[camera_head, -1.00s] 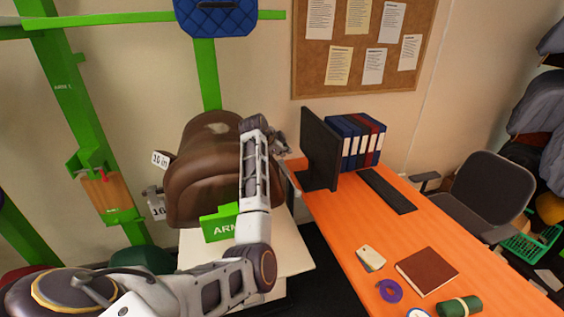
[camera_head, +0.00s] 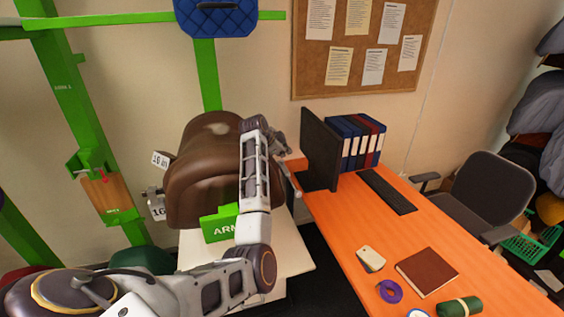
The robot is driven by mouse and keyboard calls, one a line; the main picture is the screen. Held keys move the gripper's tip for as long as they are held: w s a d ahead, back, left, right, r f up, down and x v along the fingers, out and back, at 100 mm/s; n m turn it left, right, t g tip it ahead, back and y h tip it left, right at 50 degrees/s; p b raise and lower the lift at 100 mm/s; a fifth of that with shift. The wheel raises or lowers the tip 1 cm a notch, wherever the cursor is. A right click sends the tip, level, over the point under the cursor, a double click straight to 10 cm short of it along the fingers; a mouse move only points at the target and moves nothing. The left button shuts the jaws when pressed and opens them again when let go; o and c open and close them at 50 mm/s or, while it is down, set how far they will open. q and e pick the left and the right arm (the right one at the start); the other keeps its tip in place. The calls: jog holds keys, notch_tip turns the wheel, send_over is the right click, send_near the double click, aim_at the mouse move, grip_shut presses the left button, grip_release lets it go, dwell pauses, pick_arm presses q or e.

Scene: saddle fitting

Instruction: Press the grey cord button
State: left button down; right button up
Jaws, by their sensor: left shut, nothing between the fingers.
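I cannot make out a grey cord button in the head view. My left arm comes in from the lower left and rises in front of the brown saddle (camera_head: 205,170). My left gripper (camera_head: 286,165) is at the arm's far end, between the saddle and the back of the black monitor (camera_head: 320,150). It is small and partly hidden by my wrist; its fingers look shut and empty. I cannot tell whether it touches anything. My right gripper is out of view.
The orange desk (camera_head: 425,235) holds a keyboard (camera_head: 387,190), binders (camera_head: 357,140), a brown book (camera_head: 427,272), purple tape (camera_head: 390,291) and a green roll (camera_head: 459,307). An office chair (camera_head: 487,195) stands at right. Green posts (camera_head: 80,110) stand at left.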

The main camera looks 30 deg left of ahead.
aim_at(285, 166)
pick_arm(q)
jog(key=shift+f, duration=0.5)
dwell(0.8)
jog(key=shift+s+d+f, duration=0.1)
jog(key=shift+d+f, duration=0.05)
jog(key=shift+f, duration=0.4)
jog(key=shift+s+d+f, duration=0.1)
jog(key=shift+f, duration=0.4)
dwell(1.2)
jog(key=shift+r, duration=0.15)
jog(key=shift+r+p, duration=0.2)
jog(key=shift+p, duration=0.35)
jog(key=shift+a+r, duration=0.1)
jog(key=shift+r, duration=0.05)
jog(key=shift+w+a+r, duration=0.1)
jog(key=shift+a+r, duration=0.05)
jog(key=shift+r, duration=0.6)
notch_tip(285, 166, up, 2)
jog(key=shift+r, duration=1.1)
